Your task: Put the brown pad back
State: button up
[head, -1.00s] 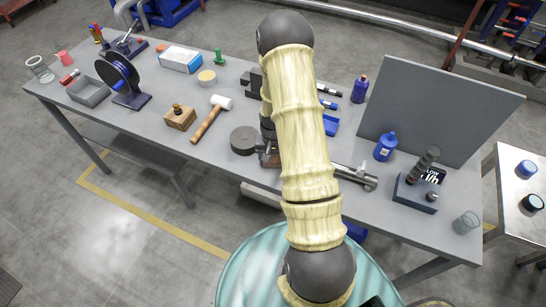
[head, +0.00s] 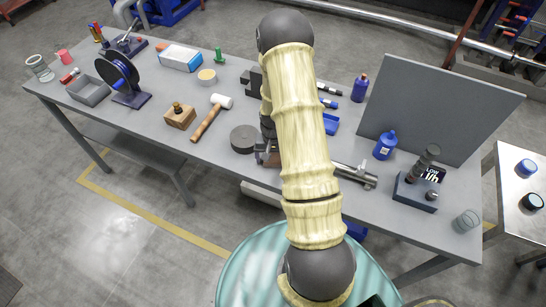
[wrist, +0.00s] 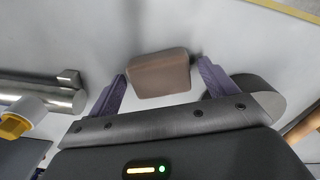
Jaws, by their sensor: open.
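The brown pad (wrist: 158,74) is a small block with rounded edges, lying on the pale grey table top in the wrist view. My gripper (wrist: 162,69) is open, with one purple finger on each side of the pad. A gap shows between each finger and the pad, so they look apart. In the head view my arm covers most of the gripper and the area around the pad, so the pad cannot be made out clearly there.
A dark round disc (head: 243,139) stands close left of my gripper, and a metal cylinder (head: 355,175) lies to the right. A mallet (head: 211,118) and a wooden block (head: 180,117) are farther left. A grey upright panel (head: 435,105) stands at the right.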

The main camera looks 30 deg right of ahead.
aim_at(273, 158)
notch_tip(273, 158, up, 12)
jog(key=b, duration=0.2)
dwell(0.4)
dwell(0.4)
jog(key=s+a+r+n+t, duration=0.2)
jog(key=s+a+r+n, duration=0.4)
jog(key=s+a+r, duration=0.4)
jog(key=s+a, duration=0.2)
jog(key=a, duration=0.1)
jog(key=shift+s+a+t, duration=0.2)
jog(key=shift+a+t, duration=0.05)
jog(key=shift+t, duration=0.05)
jog(key=shift+r, duration=0.15)
